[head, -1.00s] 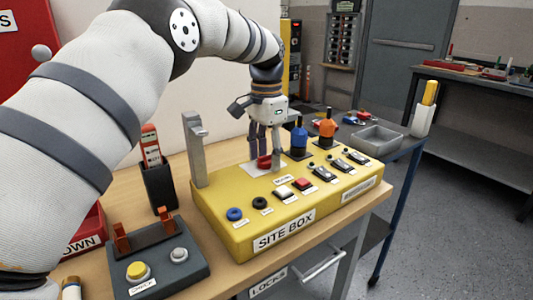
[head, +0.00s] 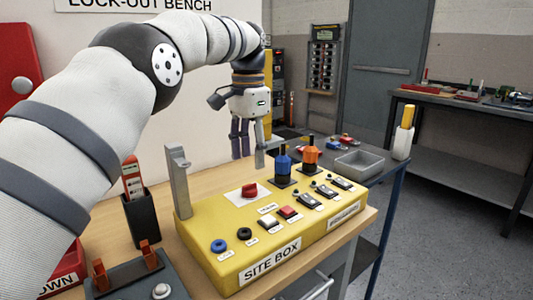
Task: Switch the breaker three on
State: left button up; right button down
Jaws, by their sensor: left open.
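The yellow site box (head: 222,262) stands on the bench. Three small breaker-like switches sit in a row on its right half: a near one (head: 309,202), a middle one (head: 326,191) and a far one (head: 342,183). Their labels are too small to read, so I cannot tell which is breaker three or how each is set. My left gripper (head: 248,150) is open and empty, pointing down, above and behind the red knob (head: 250,189), apart from it. My right gripper is not in view.
The box also carries a blue button (head: 219,245), a black button (head: 244,233), white and red buttons, a blue connector (head: 283,163) and an orange connector (head: 311,155). A grey upright post (head: 180,182) stands at its left end. A grey tray (head: 360,163) lies behind right.

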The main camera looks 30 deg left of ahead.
aim_at(339, 180)
jog(key=k+l, duration=0.75)
jog(key=k, duration=0.1)
